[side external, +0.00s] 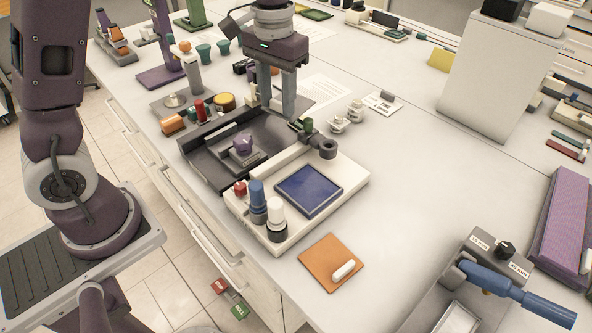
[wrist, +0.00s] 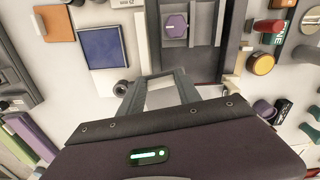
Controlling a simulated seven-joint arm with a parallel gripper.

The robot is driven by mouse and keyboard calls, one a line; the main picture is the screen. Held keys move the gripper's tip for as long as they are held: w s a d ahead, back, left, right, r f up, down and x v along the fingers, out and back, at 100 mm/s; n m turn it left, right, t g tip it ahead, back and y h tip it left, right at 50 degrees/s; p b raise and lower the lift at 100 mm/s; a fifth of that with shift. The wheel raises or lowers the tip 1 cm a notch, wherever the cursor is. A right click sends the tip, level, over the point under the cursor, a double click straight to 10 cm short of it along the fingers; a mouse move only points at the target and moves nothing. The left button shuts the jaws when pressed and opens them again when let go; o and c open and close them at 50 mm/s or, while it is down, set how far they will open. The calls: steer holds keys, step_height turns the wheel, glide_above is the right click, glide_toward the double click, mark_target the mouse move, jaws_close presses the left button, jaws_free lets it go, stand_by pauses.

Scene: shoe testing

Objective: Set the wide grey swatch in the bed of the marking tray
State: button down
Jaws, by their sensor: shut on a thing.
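My gripper (side external: 277,108) hangs fingers down at the far side of a dark walled tray (side external: 269,137), which I take for the marking tray. In the wrist view the fingers (wrist: 161,82) stand well apart, with a thin grey piece (wrist: 162,75) between their tips. I take this for the wide grey swatch; it is mostly hidden in the side view. The dark tray also shows in the wrist view (wrist: 205,65). A grey block with a purple knob (side external: 242,145) sits in the tray, apart from my fingers.
A white station with a blue pad (side external: 308,190) and several upright pieces stands in front of the dark tray. A board with red, orange and yellow parts (side external: 224,101) is at its back left. An orange square (side external: 331,262) lies in front.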

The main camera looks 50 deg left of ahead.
steer(key=d+n, duration=0.8)
steer(key=d, duration=0.1)
steer(key=n, duration=0.8)
glide_toward(323, 198)
step_height(323, 198, down, 6)
steer(key=shift+r, duration=0.15)
steer(key=shift+s, duration=0.1)
steer(key=c, duration=0.8)
jaws_free()
steer(key=shift+c, duration=0.2)
